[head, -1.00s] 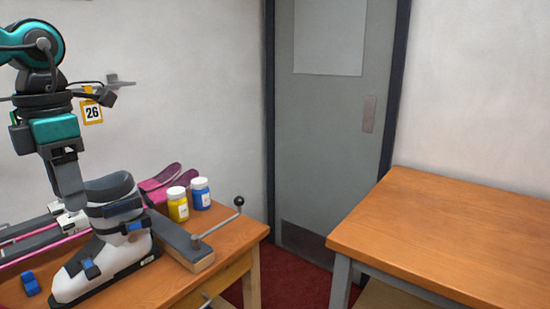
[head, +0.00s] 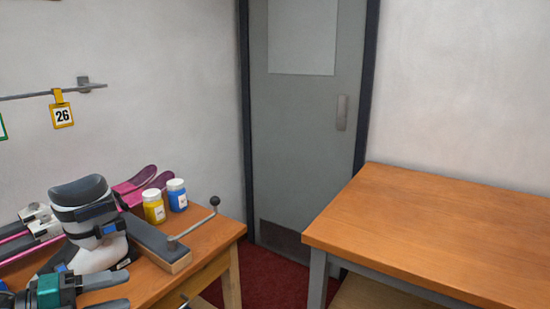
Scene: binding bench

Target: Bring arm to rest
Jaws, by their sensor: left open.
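My left gripper (head: 104,290) is at the lower left, low in front of the ski boot, with its two dark fingers spread apart and nothing between them. The arm behind it is mostly out of the picture. A white and dark ski boot (head: 95,256) stands upright on the wooden bench; my gripper covers its lower front part in this view. I cannot tell how far the gripper is from the boot. My right gripper is not in view.
The bench (head: 207,241) also holds a yellow jar (head: 153,206), a blue jar (head: 177,195), pink skis (head: 135,185) and a vise with a crank (head: 215,201). A bare wooden table (head: 430,225) stands at right. Tag 26 (head: 62,115) hangs from a wall rail.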

